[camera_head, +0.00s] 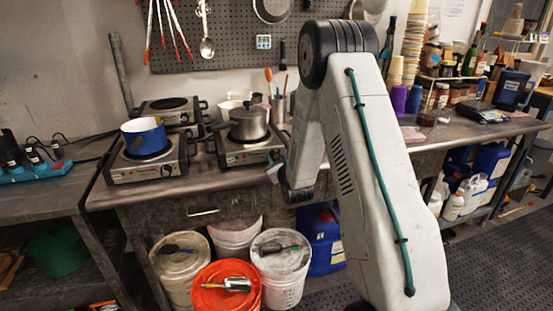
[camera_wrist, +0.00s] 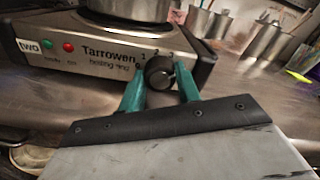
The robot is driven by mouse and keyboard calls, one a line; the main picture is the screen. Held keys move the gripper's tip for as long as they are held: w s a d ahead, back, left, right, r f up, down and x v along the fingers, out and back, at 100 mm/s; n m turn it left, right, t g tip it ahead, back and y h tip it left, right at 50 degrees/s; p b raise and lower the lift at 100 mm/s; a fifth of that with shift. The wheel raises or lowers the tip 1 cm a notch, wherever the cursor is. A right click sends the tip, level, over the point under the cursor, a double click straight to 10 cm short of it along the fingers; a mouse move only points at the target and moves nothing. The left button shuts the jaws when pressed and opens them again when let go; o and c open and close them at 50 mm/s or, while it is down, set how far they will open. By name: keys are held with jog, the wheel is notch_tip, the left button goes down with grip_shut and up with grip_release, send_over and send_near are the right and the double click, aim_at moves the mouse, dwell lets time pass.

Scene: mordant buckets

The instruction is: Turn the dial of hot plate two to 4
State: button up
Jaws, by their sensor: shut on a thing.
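Hot plate two (camera_wrist: 30,30) fills the upper left of the wrist view, with a "TWO" label, a green and a red lamp and the print "Tarrowen". Its round black dial (camera_wrist: 159,72) is at the right of the front panel, with small numbers around it. My gripper (camera_wrist: 160,80) has its two teal fingers on either side of the dial, shut on it. I cannot read the dial's pointer. In the head view, hot plate two (camera_head: 232,158) stands at the front right of the cooking group, and my gripper (camera_head: 276,168) is at its right front; the dial is hidden there.
A steel pot (camera_head: 248,124) sits on hot plate two. Another hot plate (camera_head: 130,172) with a blue pot (camera_head: 144,136) stands to its left, and a third one (camera_head: 172,107) is behind. Steel cups (camera_wrist: 268,38) stand behind on the right. Buckets (camera_head: 283,265) are below the bench.

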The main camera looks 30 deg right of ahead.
jog(key=shift+s+f, duration=0.1)
jog(key=shift+f, duration=0.05)
jog(key=o, duration=1)
jog(key=v, duration=0.7)
jog(key=shift+s+a, duration=0.1)
jog(key=shift+s, duration=0.25)
